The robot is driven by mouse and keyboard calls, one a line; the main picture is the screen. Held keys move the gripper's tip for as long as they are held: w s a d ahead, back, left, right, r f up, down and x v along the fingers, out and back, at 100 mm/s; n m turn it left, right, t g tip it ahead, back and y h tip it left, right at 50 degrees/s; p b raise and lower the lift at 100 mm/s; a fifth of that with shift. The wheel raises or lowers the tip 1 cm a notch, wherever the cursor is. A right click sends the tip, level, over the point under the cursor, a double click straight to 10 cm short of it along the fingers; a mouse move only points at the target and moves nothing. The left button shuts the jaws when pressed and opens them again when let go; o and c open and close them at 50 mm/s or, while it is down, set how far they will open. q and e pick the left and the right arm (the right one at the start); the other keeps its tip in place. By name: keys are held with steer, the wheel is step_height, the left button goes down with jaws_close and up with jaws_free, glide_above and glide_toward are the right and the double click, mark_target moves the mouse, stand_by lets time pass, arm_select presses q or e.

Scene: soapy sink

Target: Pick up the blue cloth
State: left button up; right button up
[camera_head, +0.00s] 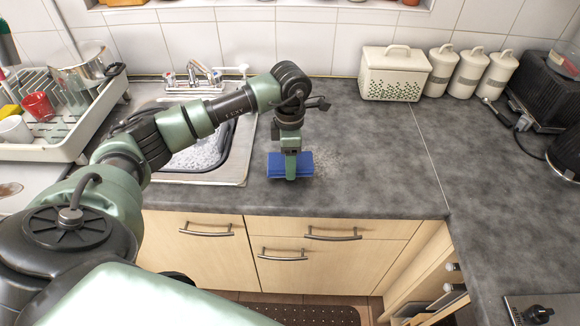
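The blue cloth (304,166) lies folded flat on the grey countertop, just right of the sink. My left arm reaches over the sink from the left. My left gripper (290,170) points down at the cloth, with its fingers in front of the cloth's middle. The fingers overlap each other in this view, so their opening is hidden. Whether they touch or grip the cloth cannot be told. My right gripper is not in view.
The sink (240,160) holds soapy water, with a tap (200,75) behind. A dish rack (70,130) stands at left. A bread bin (394,75) and white canisters (468,72) line the back wall. The counter (380,150) right of the cloth is clear.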

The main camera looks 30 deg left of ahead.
arm_select(q)
step_height(320, 180, up, 17)
steer(key=b, duration=0.2)
steer(key=shift+r, duration=0.1)
